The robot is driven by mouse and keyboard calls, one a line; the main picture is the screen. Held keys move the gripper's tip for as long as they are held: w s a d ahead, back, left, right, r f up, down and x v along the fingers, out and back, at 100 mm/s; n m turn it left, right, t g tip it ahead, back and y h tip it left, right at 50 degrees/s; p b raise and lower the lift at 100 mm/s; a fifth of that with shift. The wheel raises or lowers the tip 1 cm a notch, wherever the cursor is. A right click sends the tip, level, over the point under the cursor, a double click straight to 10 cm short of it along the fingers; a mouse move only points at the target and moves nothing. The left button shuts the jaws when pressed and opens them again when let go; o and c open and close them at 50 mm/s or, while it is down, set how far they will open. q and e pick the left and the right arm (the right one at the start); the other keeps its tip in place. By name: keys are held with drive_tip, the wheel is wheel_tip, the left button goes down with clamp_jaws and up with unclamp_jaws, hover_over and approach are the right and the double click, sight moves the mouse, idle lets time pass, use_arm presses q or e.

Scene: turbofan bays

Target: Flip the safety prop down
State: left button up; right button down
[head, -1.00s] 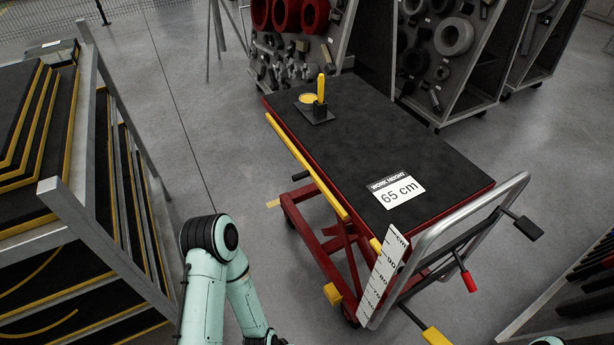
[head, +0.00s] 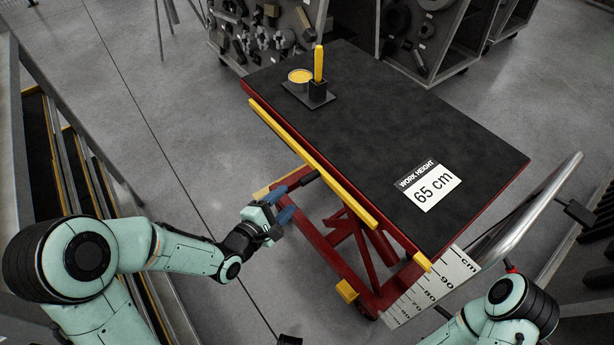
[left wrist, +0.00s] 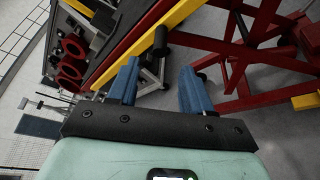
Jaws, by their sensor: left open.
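The red lift cart (head: 335,240) has a long yellow bar (head: 310,160) running along the near left edge of its black top. I cannot tell for certain which part is the safety prop; the bar may be it. A black grip (head: 308,178) sticks out below the bar and also shows in the left wrist view (left wrist: 160,40). My left gripper (head: 287,204) is open and empty, with blue fingers just left of the cart. In the left wrist view its open fingers (left wrist: 160,75) point towards the black grip, apart from it. My right gripper is hidden from view.
A silver push rail (head: 530,210) is at right. Racks stand behind and left. Floor left of the cart is clear.

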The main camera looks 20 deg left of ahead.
sight(307, 179)
use_arm(q)
drive_tip(key=x, duration=1.1)
drive_tip(key=shift+w+d+f, duration=0.1)
drive_tip(key=shift+w, duration=0.05)
clamp_jaws()
